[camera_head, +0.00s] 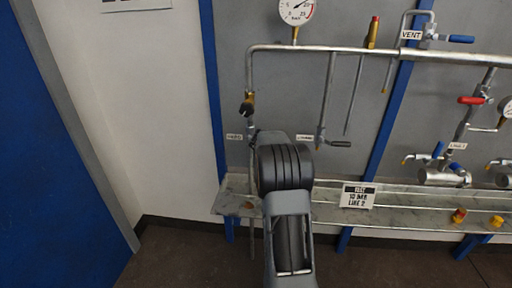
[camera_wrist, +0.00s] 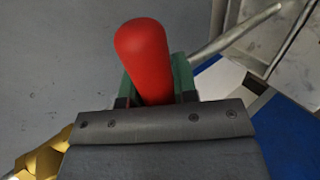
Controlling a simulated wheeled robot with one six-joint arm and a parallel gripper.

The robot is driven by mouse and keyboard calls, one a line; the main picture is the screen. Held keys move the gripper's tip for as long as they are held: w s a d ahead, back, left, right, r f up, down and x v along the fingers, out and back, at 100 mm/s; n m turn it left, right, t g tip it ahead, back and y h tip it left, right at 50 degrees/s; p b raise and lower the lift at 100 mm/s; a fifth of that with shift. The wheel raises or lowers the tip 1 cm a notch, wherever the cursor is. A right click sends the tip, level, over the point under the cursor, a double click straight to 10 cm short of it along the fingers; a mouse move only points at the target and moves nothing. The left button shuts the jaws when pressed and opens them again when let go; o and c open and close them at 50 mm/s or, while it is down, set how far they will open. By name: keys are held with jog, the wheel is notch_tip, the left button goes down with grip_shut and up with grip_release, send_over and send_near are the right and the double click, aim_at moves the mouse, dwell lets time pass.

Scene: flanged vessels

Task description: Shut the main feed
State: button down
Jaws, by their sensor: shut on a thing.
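A red handle (camera_wrist: 145,55) with a rounded end stands up between the green-lined fingers of my gripper (camera_wrist: 154,88) in the wrist view. The gripper is shut on it. The valve body under the handle is hidden by the gripper. In the head view my own arm covers the gripper and the red handle, in front of the lower left of the pipe panel. A small label (camera_head: 234,137) is left of my arm, too small to read surely.
A dark-handled valve (camera_head: 247,108) is on the left downpipe, and another dark handle (camera_head: 340,144) is right of my arm. A gauge (camera_head: 296,10) stands above. A lower ledge (camera_head: 410,205) carries a sign (camera_head: 359,196). A brass fitting (camera_wrist: 42,160) is beside my gripper.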

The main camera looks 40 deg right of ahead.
jog(key=shift+r, duration=0.25)
jog(key=c, duration=0.9)
grip_release()
jog(key=shift+f, duration=0.1)
jog(key=v, duration=1.4)
jog(key=shift+w, duration=0.1)
jog(key=shift+f, duration=0.1)
